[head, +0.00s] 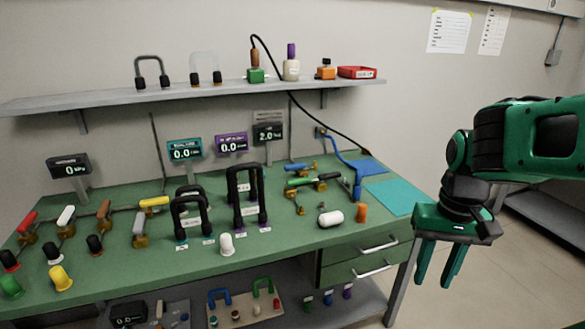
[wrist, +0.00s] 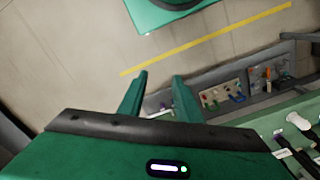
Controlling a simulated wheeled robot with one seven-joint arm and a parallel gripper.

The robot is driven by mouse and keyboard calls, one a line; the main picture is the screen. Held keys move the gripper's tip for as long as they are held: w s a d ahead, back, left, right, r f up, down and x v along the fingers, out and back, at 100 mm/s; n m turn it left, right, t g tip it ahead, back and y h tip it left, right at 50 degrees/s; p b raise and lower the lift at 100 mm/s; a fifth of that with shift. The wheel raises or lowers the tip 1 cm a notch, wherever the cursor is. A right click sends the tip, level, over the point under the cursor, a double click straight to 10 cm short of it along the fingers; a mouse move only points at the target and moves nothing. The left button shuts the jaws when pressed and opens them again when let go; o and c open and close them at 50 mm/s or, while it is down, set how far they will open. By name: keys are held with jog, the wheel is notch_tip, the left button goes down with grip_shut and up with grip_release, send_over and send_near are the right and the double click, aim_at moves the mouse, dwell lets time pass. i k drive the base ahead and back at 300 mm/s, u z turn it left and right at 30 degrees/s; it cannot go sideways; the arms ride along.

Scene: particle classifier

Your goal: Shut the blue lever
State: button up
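The blue lever (head: 296,167) is a small handle on a brass valve at the back of the green bench, right of the middle in the head view. It lies roughly level, just behind a green-handled lever (head: 298,182). I cannot tell from here whether its valve is open or shut. My gripper (head: 436,282) hangs with its fingers down, off the bench's right end and well apart from the lever. The wrist view also shows its two fingers (wrist: 161,76) spread with nothing between them. The blue lever cannot be made out in the wrist view.
A blue bent pipe (head: 343,166) rises right of the lever. Black double-handled fixtures (head: 249,190), a white capped piece (head: 330,219) and an orange cylinder (head: 361,213) stand nearby. A shelf (head: 215,94) overhangs the back. The teal mat (head: 397,196) is clear.

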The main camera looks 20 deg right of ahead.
aim_at(302, 166)
jog(key=k, duration=0.65)
jog(key=u, duration=0.65)
jog(key=i, duration=1.9)
jog(key=z, duration=0.55)
